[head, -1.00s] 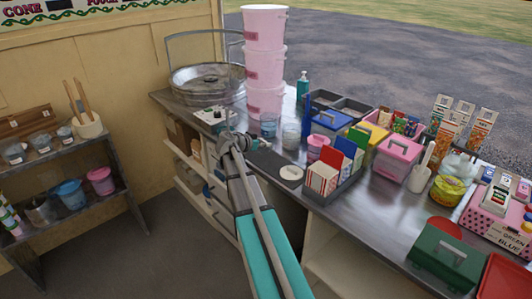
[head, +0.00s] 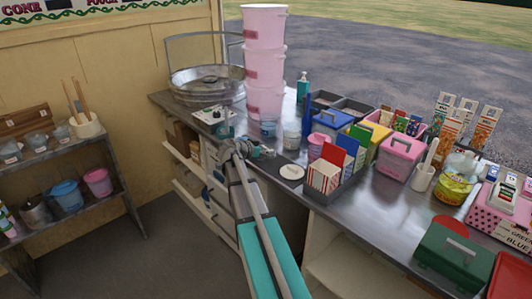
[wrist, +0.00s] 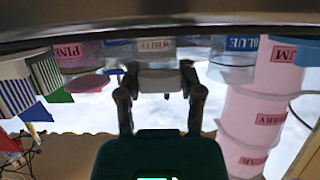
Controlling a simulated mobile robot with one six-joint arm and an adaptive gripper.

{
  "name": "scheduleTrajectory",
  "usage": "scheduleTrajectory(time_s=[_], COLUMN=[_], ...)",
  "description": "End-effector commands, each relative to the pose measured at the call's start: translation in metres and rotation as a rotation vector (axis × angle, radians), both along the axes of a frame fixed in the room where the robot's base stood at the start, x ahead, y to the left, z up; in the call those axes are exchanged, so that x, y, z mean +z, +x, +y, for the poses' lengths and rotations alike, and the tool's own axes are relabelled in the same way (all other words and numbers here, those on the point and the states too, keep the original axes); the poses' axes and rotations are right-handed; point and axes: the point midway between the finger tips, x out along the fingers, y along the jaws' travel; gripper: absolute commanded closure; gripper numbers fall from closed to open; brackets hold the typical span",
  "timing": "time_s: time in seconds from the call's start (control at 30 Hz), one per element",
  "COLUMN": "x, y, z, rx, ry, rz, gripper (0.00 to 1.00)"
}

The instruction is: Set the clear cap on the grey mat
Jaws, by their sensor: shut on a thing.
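My gripper (head: 240,149) is over the left part of the steel counter, at the near side. In the wrist view, which looks upside down, its two fingers (wrist: 160,88) are closed on a pale, see-through short piece, which I take to be the clear cap (wrist: 160,80). A jar labelled WHITE (wrist: 155,45) stands behind it, so the cap's outline is hard to tell. In the head view the cap is mostly hidden by my gripper. The dark grey mat (head: 268,165) lies on the counter just right of my gripper, with a round white disc (head: 291,172) at its right end.
Clear tubs (head: 291,138) and a tall pink bucket stack (head: 264,65) stand behind the mat. A grey caddy with striped boxes (head: 324,177) is close on its right. A metal floss pan (head: 207,80) is at the back left. A shelf (head: 85,150) stands left.

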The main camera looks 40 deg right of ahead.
Motion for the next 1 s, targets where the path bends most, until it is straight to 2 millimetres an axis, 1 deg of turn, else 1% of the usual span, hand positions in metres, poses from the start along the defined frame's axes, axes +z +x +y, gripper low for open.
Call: scheduleTrajectory(time_s=[0.23,0.37,0.4,0.57,0.6,1.0], x=[0.0005,-0.0028,-0.0029,-0.0019,-0.0019,-0.0015], y=[0.0,0.0001,0.0,0.0,0.0,-0.0001], z=[0.0001,0.0001,0.0001,0.0,0.0,-0.0002], rx=[0.0,0.0,0.0,0.0,0.0,0.0], ry=[0.0,0.0,0.0,0.0,0.0,0.0], rz=[0.0,0.0,0.0,0.0,0.0,0.0], gripper=[0.98,0.98,0.49,0.19,0.16,0.16])
